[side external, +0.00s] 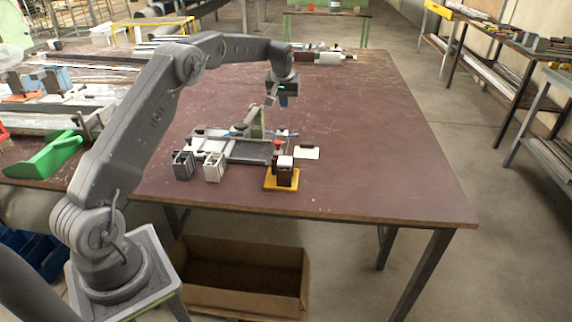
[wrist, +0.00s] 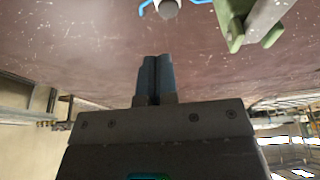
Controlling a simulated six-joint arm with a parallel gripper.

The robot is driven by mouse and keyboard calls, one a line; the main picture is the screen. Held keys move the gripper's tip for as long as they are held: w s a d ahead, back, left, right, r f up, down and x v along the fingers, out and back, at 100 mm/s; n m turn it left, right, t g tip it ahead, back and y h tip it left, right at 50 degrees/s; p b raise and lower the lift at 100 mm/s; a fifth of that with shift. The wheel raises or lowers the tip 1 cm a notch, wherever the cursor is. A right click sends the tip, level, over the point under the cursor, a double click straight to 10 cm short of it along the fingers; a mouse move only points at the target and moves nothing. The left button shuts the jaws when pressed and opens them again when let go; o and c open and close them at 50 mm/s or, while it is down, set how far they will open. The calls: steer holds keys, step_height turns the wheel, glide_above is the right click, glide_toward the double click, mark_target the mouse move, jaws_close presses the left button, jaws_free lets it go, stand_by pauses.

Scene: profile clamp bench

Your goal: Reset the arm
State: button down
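My gripper (side external: 283,101) hangs above the table, behind and a little right of the clamp fixture in the side view. In the wrist view its two blue-grey fingers (wrist: 157,76) lie side by side with no visible gap and nothing between them. The grey clamp fixture (side external: 255,151) with a green upright lever sits on the brown table (side external: 390,150). In the wrist view a green and grey part (wrist: 252,22) shows at the upper right, and a blue-edged round knob (wrist: 167,8) at the top, apart from the fingers.
A grey block (side external: 183,165), a white block (side external: 214,167) and a yellow base with a dark and white part (side external: 282,178) stand near the fixture. The table's right side is clear. A cardboard box (side external: 240,278) stands below.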

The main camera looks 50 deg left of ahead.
steer(key=s+d+r+m+t, duration=0.2)
steer(key=s+d+r+m, duration=0.2)
steer(key=s+d+r, duration=1.15)
steer(key=s+d+f+m, duration=0.1)
steer(key=s+d, duration=0.3)
steer(key=s, duration=0.3)
steer(key=s+d+f+m+h, duration=0.1)
steer(key=s+d, duration=0.3)
steer(key=s, duration=0.4)
steer(key=s+d+f+m+t+h, duration=0.1)
steer(key=s+d+f+m, duration=0.1)
steer(key=s+d, duration=0.3)
steer(key=s, duration=0.3)
steer(key=shift+d, duration=0.1)
